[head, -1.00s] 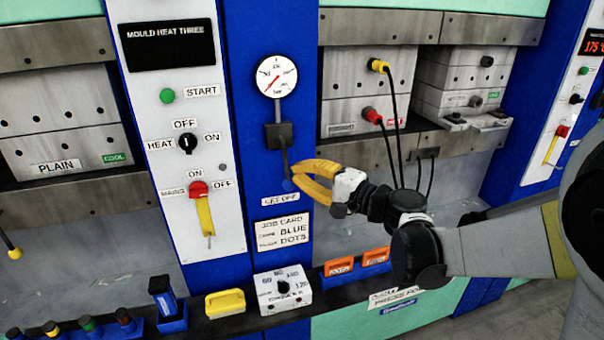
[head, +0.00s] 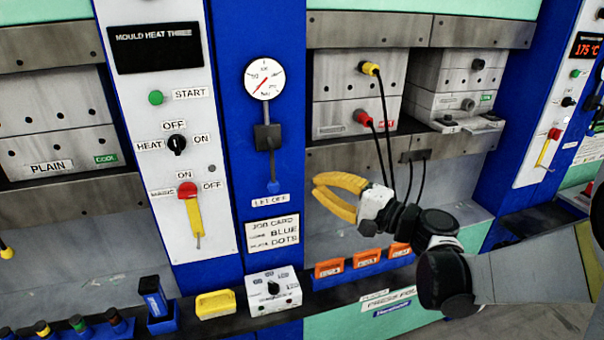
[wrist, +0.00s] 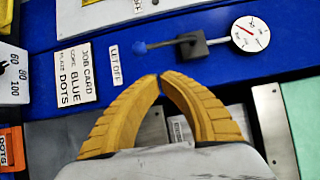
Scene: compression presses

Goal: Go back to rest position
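My gripper (head: 318,187) has yellow curved fingers and is in front of the press, right of the let-off lever (head: 273,186) and apart from it. In the wrist view its fingertips (wrist: 160,77) come together with nothing between them. The lever hangs down below the round dial gauge (head: 263,78), its blue end just above the LET OFF label (head: 270,200). The lever and the gauge (wrist: 250,34) also show in the wrist view, beyond the fingertips.
A job card (head: 272,232) is on the blue column. The ledge below holds a white dial box (head: 275,291), a yellow block (head: 215,304) and several orange blocks (head: 366,260). Cables (head: 382,130) hang behind my gripper from the mould. A control panel (head: 165,130) stands at left.

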